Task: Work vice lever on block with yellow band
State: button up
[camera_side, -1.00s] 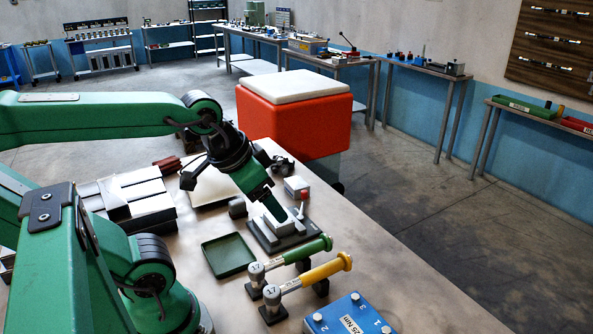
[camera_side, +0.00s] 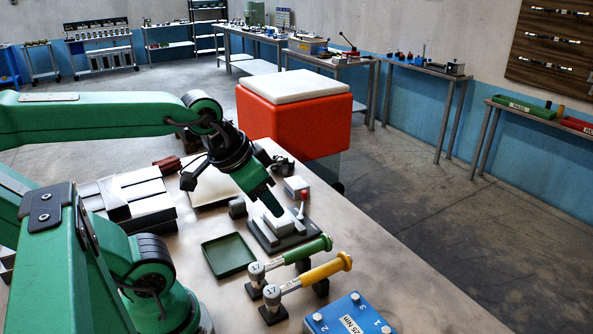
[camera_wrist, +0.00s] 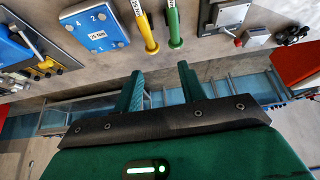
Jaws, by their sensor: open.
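The grey vice (camera_side: 286,236) stands on the bench under my gripper, with a pale block-like part on top. Its short, pale lever (camera_side: 301,211) stands up at the right side, near a red knob (camera_side: 304,196). Part of the vice (camera_wrist: 228,14) and the red knob (camera_wrist: 238,42) show at the top right of the wrist view. My gripper (camera_side: 273,208) points down just above the vice in the side view. Its green fingers (camera_wrist: 160,74) are apart with nothing between them. I cannot make out a yellow band on any block.
A green-handled tool (camera_side: 305,250) and a yellow-handled tool (camera_side: 322,271) lie in front of the vice. A green tray (camera_side: 228,270) is to the left, a blue plate (camera_side: 348,316) at the front.

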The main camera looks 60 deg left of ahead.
jog(key=w, duration=0.1)
jog(key=n+g, duration=0.6)
jog(key=n, duration=0.5)
send_over(305, 191)
notch_tip(305, 191, down, 13)
jog(key=shift+s+d+r, duration=0.1)
jog(key=shift+d+r, duration=0.05)
jog(key=shift+a+f, duration=0.25)
jog(key=shift+f, duration=3.95)
